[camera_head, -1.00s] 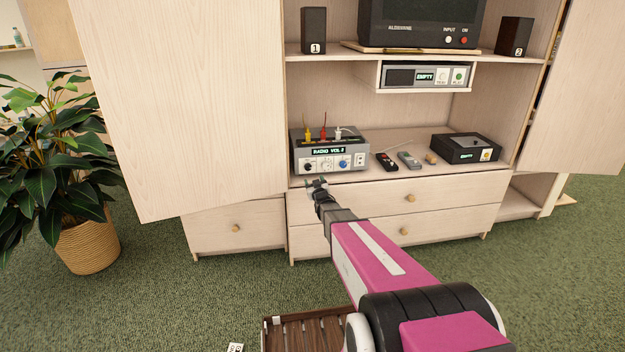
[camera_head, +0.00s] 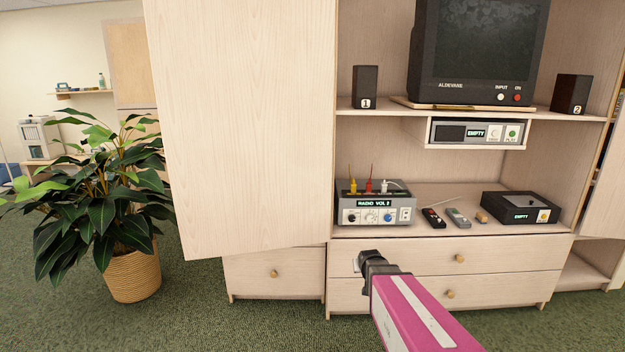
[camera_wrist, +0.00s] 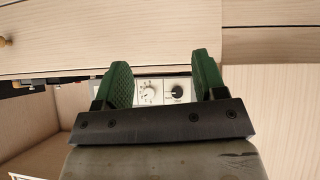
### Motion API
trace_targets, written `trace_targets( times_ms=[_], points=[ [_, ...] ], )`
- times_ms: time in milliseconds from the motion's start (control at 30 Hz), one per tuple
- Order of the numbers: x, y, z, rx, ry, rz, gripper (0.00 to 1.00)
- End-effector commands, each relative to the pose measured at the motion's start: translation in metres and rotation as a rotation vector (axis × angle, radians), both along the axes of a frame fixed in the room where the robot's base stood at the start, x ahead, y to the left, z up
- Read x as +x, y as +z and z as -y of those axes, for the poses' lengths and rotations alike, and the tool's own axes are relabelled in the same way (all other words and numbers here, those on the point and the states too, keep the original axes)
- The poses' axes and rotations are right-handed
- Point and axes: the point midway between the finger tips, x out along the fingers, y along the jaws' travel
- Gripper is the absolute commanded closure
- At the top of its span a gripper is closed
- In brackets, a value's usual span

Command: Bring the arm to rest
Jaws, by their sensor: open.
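My gripper (camera_wrist: 162,82) is open in the wrist view, its two green fingers apart with nothing between them. In the head view my magenta arm reaches up from the bottom, and my dark gripper (camera_head: 358,264) is in front of the upper drawer, below the grey radio unit (camera_head: 375,204). The fingertips are small and hard to make out there. The radio's panel with knobs (camera_wrist: 160,92) shows beyond the fingers in the wrist view. The radio reads "RADIO VOL 2" and has yellow, red and white plugs on top.
A cabinet holds a television (camera_head: 474,50), two speakers (camera_head: 366,87), an "EMPTY" player (camera_head: 477,132), two remotes (camera_head: 433,218) and a black box (camera_head: 520,207). Its open left door (camera_head: 240,130) stands left of my arm. A potted plant (camera_head: 133,275) stands at the left.

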Motion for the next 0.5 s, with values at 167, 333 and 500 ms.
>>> trace_targets(
  times_ms=[167, 333, 500],
  points=[
    [-0.088, -0.002, -0.006, 0.032, -0.030, -0.302, 0.35],
    [-0.164, 0.002, -0.013, 0.060, -0.044, -0.566, 0.35],
    [-0.210, 0.010, -0.019, 0.079, -0.046, -0.732, 0.35]
  ],
)
